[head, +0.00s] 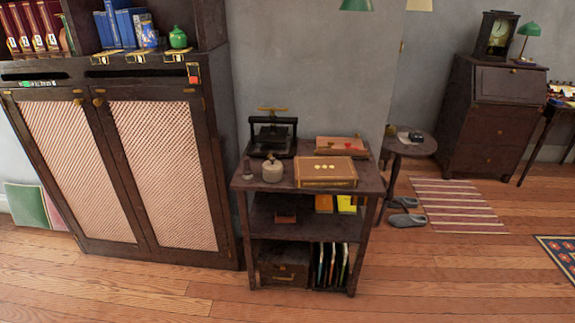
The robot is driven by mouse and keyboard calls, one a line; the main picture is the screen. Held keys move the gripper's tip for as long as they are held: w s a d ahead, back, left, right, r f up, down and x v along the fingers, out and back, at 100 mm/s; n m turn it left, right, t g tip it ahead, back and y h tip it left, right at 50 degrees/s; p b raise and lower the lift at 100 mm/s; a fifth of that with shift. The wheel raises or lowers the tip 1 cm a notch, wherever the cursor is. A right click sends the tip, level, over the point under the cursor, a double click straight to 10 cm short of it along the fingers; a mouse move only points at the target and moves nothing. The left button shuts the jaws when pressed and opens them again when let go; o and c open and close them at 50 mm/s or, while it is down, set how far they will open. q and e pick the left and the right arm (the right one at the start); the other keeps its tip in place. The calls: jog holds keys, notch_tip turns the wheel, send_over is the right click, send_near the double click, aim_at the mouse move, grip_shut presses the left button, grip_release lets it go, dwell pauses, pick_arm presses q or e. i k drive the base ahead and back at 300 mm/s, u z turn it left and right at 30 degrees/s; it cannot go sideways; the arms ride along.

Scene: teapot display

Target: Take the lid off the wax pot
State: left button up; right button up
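A small round pale grey pot (272,171), which looks like the wax pot, stands upright on the top of a dark wooden shelf stand (240,181). A small knob shows at its top, so its lid appears to be on. The seam between lid and pot is too small to make out. Neither of my grippers is in view.
A small dark stamp-like object (247,170) stands left of the pot, a wooden box (325,172) right, and a black press (271,136) behind. A tall cabinet (160,170) stands left of the stand. Slippers (407,219) lie right. The floor (430,285) in front is clear.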

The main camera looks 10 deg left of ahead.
aim_at(271, 165)
jog(key=z, duration=0.6)
jog(key=i, duration=0.95)
jog(key=z, duration=0.35)
